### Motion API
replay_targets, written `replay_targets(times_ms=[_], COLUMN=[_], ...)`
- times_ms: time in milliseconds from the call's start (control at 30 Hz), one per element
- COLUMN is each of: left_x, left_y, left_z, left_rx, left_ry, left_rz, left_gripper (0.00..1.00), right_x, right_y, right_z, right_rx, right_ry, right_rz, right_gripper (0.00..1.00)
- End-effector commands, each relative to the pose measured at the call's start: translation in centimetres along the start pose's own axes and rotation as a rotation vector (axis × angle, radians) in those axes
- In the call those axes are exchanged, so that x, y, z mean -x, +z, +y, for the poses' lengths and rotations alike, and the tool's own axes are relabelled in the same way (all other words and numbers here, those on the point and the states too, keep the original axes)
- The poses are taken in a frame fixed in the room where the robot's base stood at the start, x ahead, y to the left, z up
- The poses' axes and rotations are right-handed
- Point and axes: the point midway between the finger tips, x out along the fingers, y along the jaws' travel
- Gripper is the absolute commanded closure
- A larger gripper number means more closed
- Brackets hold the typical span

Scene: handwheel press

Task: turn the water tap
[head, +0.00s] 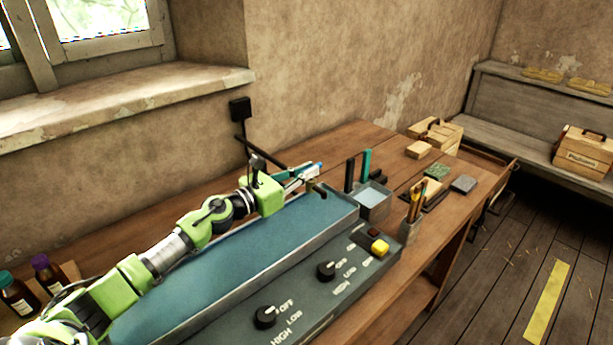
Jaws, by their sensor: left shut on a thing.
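The water tap is a dark pipe (265,153) that runs from a black box (240,108) on the wall out over the press. Its short spout end (320,191) hangs above the far right end of the blue bed. My left gripper (308,171) is shut at the tap, around a small part with a blue tip (319,167), which seems to be the tap's handle. The fingers hide most of that part, so its exact angle cannot be told. No water shows under the spout. My right gripper is out of view.
The press (250,252) has a control panel with black knobs (326,270) and a yellow button (379,248). A water tray (374,197), a tool holder (412,228) and wooden blocks stand on the bench to the right. Bottles (47,270) stand at the left.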

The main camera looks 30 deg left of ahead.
Motion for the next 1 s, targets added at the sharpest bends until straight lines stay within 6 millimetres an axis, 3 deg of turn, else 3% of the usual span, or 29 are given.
replay_targets(times_ms=[300,333,400,767,1000], left_x=[0.0,0.0,0.0,0.1,2.2], left_y=[0.0,0.0,0.0,0.0,-0.2], left_z=[0.0,0.0,0.0,0.0,0.0], left_rx=[0.0,0.0,0.0,0.0,0.003], left_ry=[-0.001,-0.001,0.0,0.0,0.0], left_rz=[0.0,0.0,0.0,0.0,0.002], left_gripper=[1.0,0.88,0.75,0.75,0.75], right_x=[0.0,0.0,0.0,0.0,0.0], right_y=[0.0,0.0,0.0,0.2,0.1], right_z=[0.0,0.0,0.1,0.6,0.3], right_rx=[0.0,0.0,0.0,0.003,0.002], right_ry=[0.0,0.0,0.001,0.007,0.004], right_rz=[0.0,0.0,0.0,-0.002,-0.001], right_gripper=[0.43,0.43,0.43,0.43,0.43])
